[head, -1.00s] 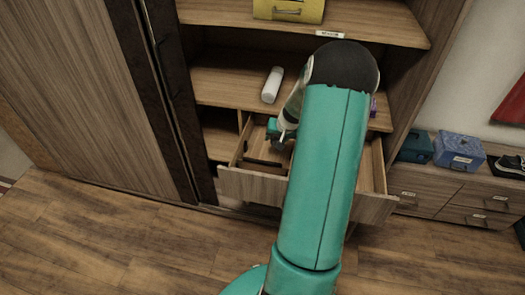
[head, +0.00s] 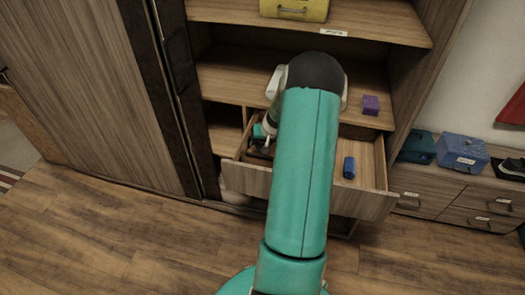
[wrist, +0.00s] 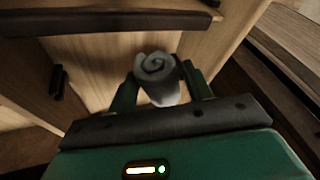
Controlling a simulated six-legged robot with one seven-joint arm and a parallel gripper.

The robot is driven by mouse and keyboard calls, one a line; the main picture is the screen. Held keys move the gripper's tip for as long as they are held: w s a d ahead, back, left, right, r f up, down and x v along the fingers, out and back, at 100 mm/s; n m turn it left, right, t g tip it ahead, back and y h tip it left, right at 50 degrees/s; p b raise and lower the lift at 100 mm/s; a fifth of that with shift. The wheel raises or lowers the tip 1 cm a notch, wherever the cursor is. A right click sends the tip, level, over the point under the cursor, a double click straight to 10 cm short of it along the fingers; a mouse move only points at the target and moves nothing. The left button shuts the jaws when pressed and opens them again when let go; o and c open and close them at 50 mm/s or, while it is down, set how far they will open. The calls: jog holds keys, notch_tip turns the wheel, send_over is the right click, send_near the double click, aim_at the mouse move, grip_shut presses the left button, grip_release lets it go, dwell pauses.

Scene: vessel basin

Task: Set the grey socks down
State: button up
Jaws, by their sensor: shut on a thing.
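The grey socks (wrist: 157,77) are a rolled bundle with a spiral end, held between the two green fingers of my gripper (wrist: 160,88) in the wrist view. Bare wood of a drawer lies beyond them, and I cannot tell whether they touch it. In the head view my gripper (head: 262,137) is over the left part of an open wooden drawer (head: 258,181), partly hidden by my arm. The socks cannot be made out there.
A blue rolled item (head: 349,167) lies in the right part of the drawer. On the shelf above are a purple box (head: 371,105) and a white bottle (head: 274,83), partly hidden by my arm. A dark object (wrist: 57,82) is at left in the wrist view.

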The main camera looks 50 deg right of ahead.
jog(key=shift+f, duration=2.65)
jog(key=shift+f, duration=0.1)
jog(key=o, duration=0.9)
jog(key=shift+o, duration=0.2)
